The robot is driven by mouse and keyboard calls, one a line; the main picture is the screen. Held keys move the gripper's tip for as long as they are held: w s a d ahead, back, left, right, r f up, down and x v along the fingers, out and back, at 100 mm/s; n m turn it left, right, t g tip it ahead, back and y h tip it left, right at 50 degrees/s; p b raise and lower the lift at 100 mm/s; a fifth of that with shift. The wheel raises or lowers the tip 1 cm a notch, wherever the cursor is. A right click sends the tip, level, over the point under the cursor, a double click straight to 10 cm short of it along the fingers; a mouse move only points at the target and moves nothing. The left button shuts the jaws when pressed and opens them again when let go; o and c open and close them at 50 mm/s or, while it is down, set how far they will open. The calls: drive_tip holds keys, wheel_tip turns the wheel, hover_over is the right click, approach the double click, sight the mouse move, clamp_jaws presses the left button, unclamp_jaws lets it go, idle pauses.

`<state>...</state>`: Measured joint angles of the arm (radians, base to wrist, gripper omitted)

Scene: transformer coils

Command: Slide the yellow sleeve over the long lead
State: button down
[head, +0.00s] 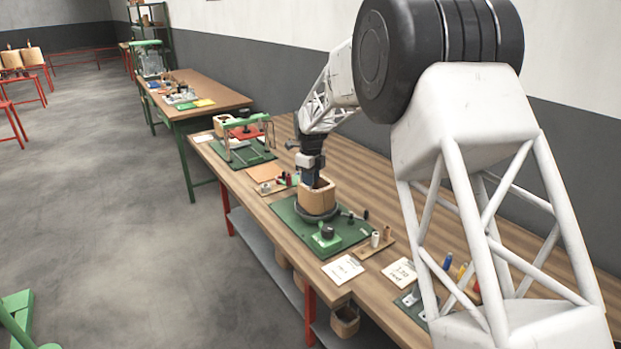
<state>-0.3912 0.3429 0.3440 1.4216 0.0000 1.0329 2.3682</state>
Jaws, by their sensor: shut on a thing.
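My gripper (309,178) points down at the tan, box-shaped coil (317,199), at its far left side. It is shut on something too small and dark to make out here. The coil stands upright on a dark round base on a green plate (347,238). I cannot pick out the long lead; it is too fine or hidden by the gripper. I cannot identify the yellow sleeve for sure. A small yellow piece (461,272) shows behind my arm's lattice at the right, between a blue and a red one.
A small rack with a white spool (375,239) stands right of the plate. Paper cards (343,269) lie at the bench's front edge. A green-framed fixture (246,143) and small coloured items stand beyond the coil. The bench along the wall is mostly bare.

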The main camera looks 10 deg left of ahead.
drive_tip(key=shift+f, duration=0.6)
idle(0.3)
drive_tip(key=c, duration=0.9)
unclamp_jaws()
drive_tip(key=shift+o, duration=0.4)
drive_tip(key=o, duration=0.3)
drive_tip(key=shift+r, duration=0.2)
drive_tip(key=shift+r, duration=3.75)
drive_tip(key=shift+r, duration=0.1)
